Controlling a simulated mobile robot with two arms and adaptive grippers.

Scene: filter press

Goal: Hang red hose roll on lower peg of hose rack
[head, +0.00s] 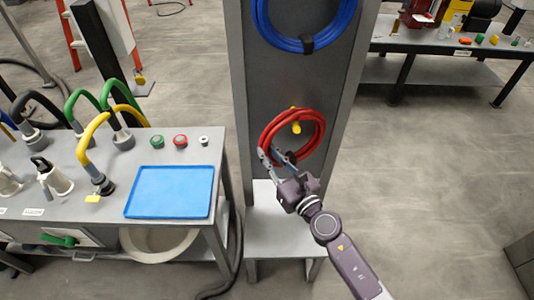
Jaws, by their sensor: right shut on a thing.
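The red hose roll (319,128) is a ring of several turns in front of the grey hose rack (258,90). The yellow lower peg (296,127) shows inside the ring's opening, near its upper part, with a little yellow also at the roll's top edge. I cannot tell whether the roll's weight rests on the peg. My right gripper (276,158) is shut on the lower left part of the red roll, and its fingers hide some of the hose there. My left gripper is not in view.
A blue hose roll (268,37) hangs higher on the rack. A grey bench on the left holds a blue tray (170,192), colored hose handles and buttons (157,141). The rack has a low grey base shelf (270,222). The floor to the right (430,180) is clear.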

